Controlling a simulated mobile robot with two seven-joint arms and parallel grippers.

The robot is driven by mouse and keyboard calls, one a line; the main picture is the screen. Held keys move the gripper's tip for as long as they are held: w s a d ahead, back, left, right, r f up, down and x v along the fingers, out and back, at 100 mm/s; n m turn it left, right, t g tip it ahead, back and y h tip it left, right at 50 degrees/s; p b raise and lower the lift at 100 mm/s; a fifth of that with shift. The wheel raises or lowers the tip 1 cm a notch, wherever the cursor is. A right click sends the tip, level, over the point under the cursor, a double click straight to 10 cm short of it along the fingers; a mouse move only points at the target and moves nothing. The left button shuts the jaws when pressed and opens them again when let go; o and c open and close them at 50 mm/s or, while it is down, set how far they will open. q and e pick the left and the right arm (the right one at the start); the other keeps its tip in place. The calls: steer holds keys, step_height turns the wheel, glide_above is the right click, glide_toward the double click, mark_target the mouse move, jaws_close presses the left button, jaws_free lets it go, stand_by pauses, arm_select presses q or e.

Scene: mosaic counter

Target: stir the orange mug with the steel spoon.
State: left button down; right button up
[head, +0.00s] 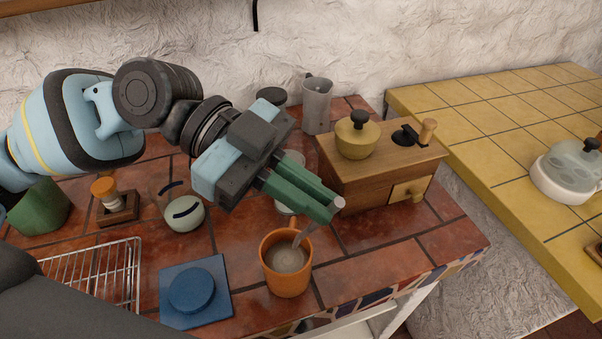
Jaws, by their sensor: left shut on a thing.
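The orange mug (286,277) stands upright near the front edge of the tiled counter, with a greyish-brown liquid inside. The steel spoon (302,236) slants down into the mug, and its lower end is hidden in the liquid. My left gripper (333,209) is above and slightly right of the mug, its green fingers shut on the spoon's upper end. The tip of the spoon handle shows just past the fingertips. My right gripper is not in view.
A wooden coffee grinder (358,171) stands right behind the mug. A blue square with a round block (192,291) lies to its left, beside a wire rack (95,275). A pale green round pot (184,213) and a metal pitcher (317,105) stand further back.

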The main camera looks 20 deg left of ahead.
mark_target(295, 243)
arm_select(q)
steer(key=shift+w+a+f+b, duration=0.1)
steer(key=shift+a+f+b, duration=0.15)
steer(key=shift+f+b, duration=1)
steer(key=shift+w+a+f+b, duration=0.2)
steer(key=shift+f+b, duration=0.25)
steer(key=shift+f, duration=1.65)
steer(key=shift+w+a+f+b, duration=0.1)
steer(key=shift+a+f+b, duration=0.2)
steer(key=shift+f+b, duration=0.95)
steer(key=shift+a+f, duration=0.15)
steer(key=shift+f, duration=0.7)
steer(key=shift+w+a+f, duration=0.1)
steer(key=shift+a+f, duration=0.05)
steer(key=shift+f, duration=0.05)
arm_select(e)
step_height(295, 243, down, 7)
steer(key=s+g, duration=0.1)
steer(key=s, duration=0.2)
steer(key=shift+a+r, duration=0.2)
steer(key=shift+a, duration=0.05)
